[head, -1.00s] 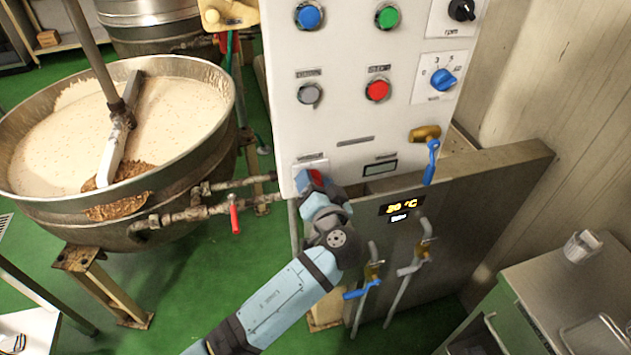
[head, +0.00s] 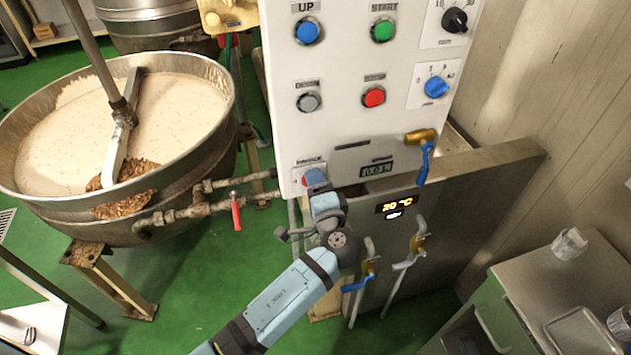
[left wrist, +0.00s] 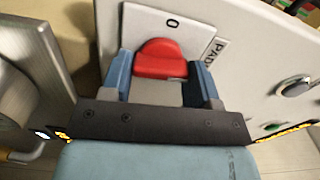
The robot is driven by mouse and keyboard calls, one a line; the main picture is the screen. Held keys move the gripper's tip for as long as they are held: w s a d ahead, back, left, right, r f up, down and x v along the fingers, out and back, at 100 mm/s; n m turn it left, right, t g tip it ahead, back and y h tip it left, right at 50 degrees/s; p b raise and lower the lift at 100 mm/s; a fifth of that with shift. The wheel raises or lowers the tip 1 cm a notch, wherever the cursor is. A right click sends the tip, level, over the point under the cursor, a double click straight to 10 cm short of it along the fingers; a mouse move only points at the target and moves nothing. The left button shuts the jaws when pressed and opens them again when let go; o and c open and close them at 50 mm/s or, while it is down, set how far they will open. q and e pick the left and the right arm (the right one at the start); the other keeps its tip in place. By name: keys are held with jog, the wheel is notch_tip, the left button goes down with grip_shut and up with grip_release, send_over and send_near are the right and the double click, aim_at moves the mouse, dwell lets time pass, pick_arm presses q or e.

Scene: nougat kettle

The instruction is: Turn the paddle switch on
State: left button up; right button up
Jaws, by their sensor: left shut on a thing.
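The paddle switch is a red knob on a white plate low on the left of the white control panel (head: 345,110). In the left wrist view, the red knob (left wrist: 160,60) sits between the two blue fingers of my left gripper (left wrist: 160,78), which is shut on it. A "0" and part of the word "PAD" show on the plate (left wrist: 200,35) around it. In the head view, my left gripper (head: 315,179) covers most of the switch. My right gripper is not in view.
Several buttons and dials, including a blue selector (head: 437,87), sit higher on the panel. A small display (head: 377,169) and a blue-handled valve (head: 424,160) are right of the gripper. A kettle (head: 190,165) with white mass and a paddle (head: 117,145) stands left.

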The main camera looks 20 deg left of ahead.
pick_arm(q)
jog(key=shift+r+m, duration=0.2)
jog(key=shift+m, duration=0.2)
dwell(0.3)
jog(key=o, duration=0.7)
jog(key=shift+a, duration=0.1)
jog(key=shift+o, duration=1.1)
jog(key=shift+w+f, duration=0.1)
jog(key=shift+f, duration=0.1)
